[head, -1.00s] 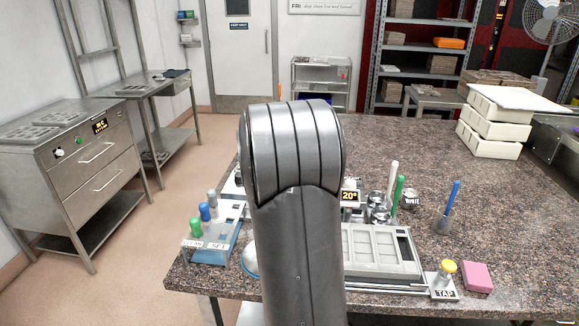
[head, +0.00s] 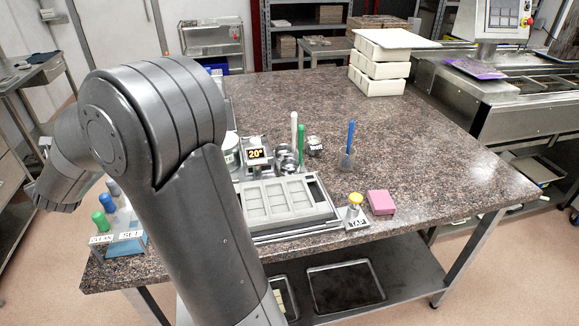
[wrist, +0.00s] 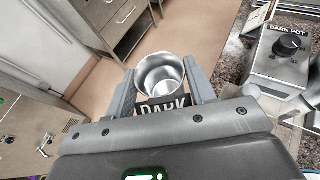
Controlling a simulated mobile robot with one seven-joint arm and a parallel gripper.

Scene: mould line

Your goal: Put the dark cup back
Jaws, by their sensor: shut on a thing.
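In the wrist view my gripper (wrist: 166,95) is shut on a shiny metal cup, the dark cup (wrist: 160,72), with a black label reading DARK. The cup looks empty and is held over the floor, clear of the worktop. In the head view my arm fills the left side; the fingers and the cup are hidden there. The unit labelled DARK POT (wrist: 283,65), with a black knob, stands on the worktop at the right of the wrist view.
The stone worktop (head: 440,165) carries a divided mould tray (head: 277,200), a 20° display (head: 255,154), a cup labelled WHITE (head: 314,146), a pink block (head: 381,202) and a yellow-topped TAP item (head: 355,205). Its right part is clear. White moulds (head: 378,72) are stacked behind.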

